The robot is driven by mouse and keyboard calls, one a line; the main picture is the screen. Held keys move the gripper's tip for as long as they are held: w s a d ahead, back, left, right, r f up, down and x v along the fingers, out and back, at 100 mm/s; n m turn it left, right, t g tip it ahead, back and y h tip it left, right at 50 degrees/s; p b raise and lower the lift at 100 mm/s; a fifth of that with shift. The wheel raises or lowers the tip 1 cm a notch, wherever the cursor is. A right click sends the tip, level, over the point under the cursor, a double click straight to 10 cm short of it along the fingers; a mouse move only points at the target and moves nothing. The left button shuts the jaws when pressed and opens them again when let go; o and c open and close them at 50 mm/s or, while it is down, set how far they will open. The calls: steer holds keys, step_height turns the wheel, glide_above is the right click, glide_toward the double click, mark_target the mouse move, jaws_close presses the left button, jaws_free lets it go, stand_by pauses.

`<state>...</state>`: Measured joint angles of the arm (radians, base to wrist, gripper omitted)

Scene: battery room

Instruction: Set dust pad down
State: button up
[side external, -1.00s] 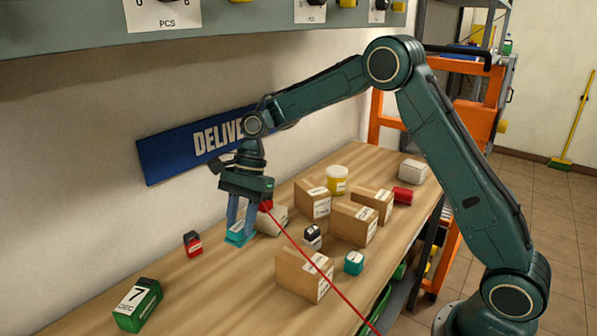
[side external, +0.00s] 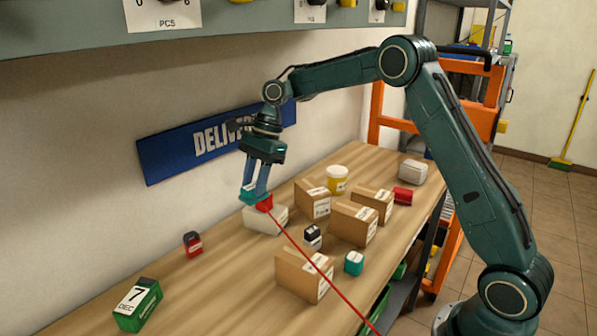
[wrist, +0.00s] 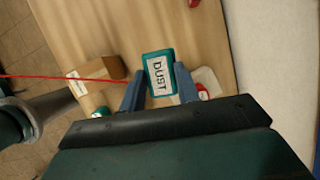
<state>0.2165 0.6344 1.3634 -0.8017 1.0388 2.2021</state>
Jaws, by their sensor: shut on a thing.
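The dust pad (side external: 249,197) is a small teal block. In the wrist view the pad (wrist: 159,71) shows a white label reading DUST. My gripper (side external: 255,190) is shut on it, with one blue finger on each side. It holds the pad raised above the table, near the wall and close to a white block (side external: 258,222). The pad's underside is hidden.
A red item (side external: 265,204) is at the white block, just beside the pad. Cardboard boxes (side external: 353,224) stand to the right. A red-and-black stamp (side external: 193,244) and a green date block (side external: 138,304) are at left. Table between them is bare. A red line crosses the front.

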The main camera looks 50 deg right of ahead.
steer(key=d+m+t+h, duration=0.25)
steer(key=d+m, duration=0.75)
steer(key=d, duration=2)
steer(key=s+d+m+t+h, duration=0.1)
steer(key=s+d+m, duration=0.25)
steer(key=d, duration=0.55)
steer(key=s+d+m+t+h, duration=0.1)
steer(key=s+d+m, duration=0.3)
steer(key=d, duration=0.5)
step_height(320, 180, down, 9)
steer(key=shift+s+a+f+n+g, duration=0.15)
steer(key=shift+s+a+n+g, duration=0.1)
steer(key=shift+a+n+g, duration=0.15)
steer(key=shift+d+f, duration=0.1)
steer(key=shift+f, duration=0.05)
steer(key=shift+f, duration=2.55)
steer(key=shift+f, duration=0.1)
